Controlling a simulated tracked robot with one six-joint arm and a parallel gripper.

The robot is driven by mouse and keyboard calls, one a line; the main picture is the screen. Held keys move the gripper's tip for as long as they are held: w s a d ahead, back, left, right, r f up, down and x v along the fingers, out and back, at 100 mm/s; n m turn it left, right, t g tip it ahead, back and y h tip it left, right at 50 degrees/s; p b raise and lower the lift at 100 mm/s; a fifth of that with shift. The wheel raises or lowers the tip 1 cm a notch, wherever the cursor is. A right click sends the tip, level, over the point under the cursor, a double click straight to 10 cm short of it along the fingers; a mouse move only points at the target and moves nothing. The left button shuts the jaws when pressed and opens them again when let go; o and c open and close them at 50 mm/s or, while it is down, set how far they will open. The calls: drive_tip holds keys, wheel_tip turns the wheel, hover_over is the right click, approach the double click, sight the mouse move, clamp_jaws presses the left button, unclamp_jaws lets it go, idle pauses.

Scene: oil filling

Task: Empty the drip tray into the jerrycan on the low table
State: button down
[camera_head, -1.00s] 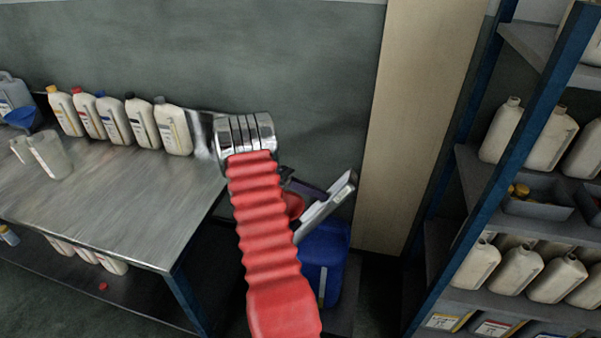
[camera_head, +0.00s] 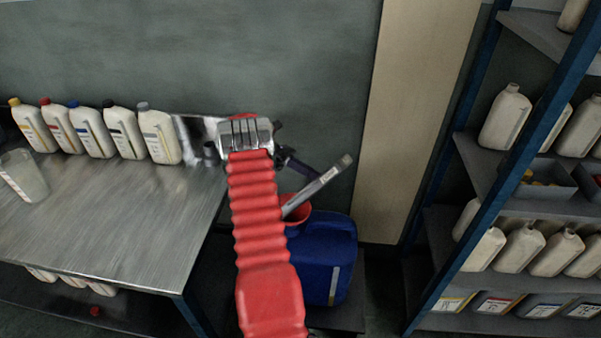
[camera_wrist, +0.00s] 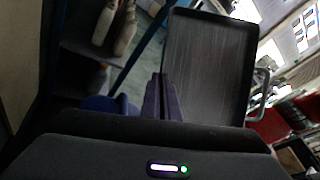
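The blue jerrycan (camera_head: 325,255) stands upright on the dark low table (camera_head: 345,318), right of the bench. A red funnel (camera_head: 301,216) sits at its top. The drip tray (camera_head: 320,187) shows nearly edge-on above the funnel, steeply tilted with its lower left end at the funnel's mouth. In the wrist view the tray (camera_wrist: 207,60) is a dark rectangular pan; I cannot tell whether oil is in it. My gripper (camera_wrist: 162,98) appears shut on the tray's near edge. In the head view it is partly hidden behind my red arm. Any flow into the funnel cannot be seen.
A metal bench (camera_head: 110,215) at left holds a row of cream bottles (camera_head: 92,132) and a clear jug (camera_head: 24,176). A blue-framed shelf (camera_head: 490,170) with bottles stands at right. A pale wooden panel (camera_head: 412,120) is on the wall behind.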

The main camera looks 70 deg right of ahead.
drive_tip(key=shift+w, duration=0.25)
drive_tip(key=shift+s, duration=0.1)
drive_tip(key=shift+s+a+f+t+h, duration=0.2)
drive_tip(key=shift+s+t, duration=0.15)
drive_tip(key=shift+t, duration=0.2)
drive_tip(key=shift+s+a+f+t+h, duration=0.1)
drive_tip(key=shift+s+f+t+h, duration=0.15)
drive_tip(key=shift+t, duration=0.3)
drive_tip(key=s+f+t, duration=0.1)
drive_tip(key=s+t+h, duration=0.1)
drive_tip(key=t, duration=0.1)
drive_tip(key=shift+a+f+m, duration=0.35)
drive_tip(key=shift+a+m, duration=0.05)
drive_tip(key=shift+s+a+r+m+t+h, duration=0.1)
drive_tip(key=shift+s+t+h, duration=0.2)
drive_tip(key=shift+t, duration=0.65)
drive_tip(key=shift+s+a+m+t+h, duration=0.1)
drive_tip(key=shift+s+t+h, duration=0.15)
drive_tip(key=shift+t, duration=0.65)
drive_tip(key=shift+s+a+r+m+t+h, duration=0.1)
drive_tip(key=shift+s+t+h, duration=0.15)
drive_tip(key=shift+t, duration=0.7)
drive_tip(key=shift+w, duration=0.1)
